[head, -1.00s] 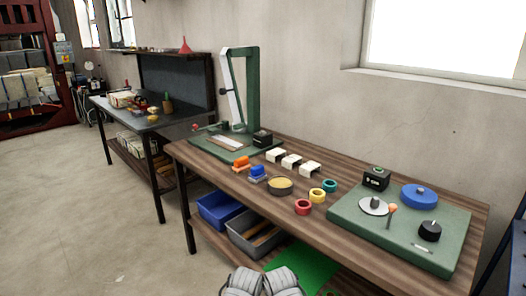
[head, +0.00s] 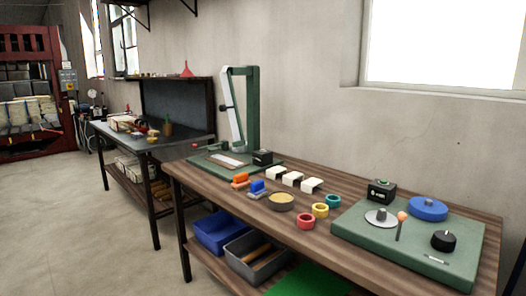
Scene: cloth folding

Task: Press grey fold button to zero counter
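A small black box with a green top and pale markings on its front (head: 381,190), possibly the counter, stands on the green board (head: 350,228) at the right of the wooden bench. A grey knob (head: 381,214) stands on a pale round disc in front of it; I cannot tell if this is the fold button. A second black box (head: 262,157) sits on the green base (head: 215,165) of an upright green frame (head: 251,108). Any markings are too small to read. Neither gripper is in view.
The board also holds an orange-tipped lever (head: 401,224), a blue disc (head: 428,208) and a black knob (head: 443,240). Coloured rings, white blocks and a round dish (head: 281,201) lie mid-bench. Bins (head: 257,258) sit on the lower shelf. Floor at left is clear.

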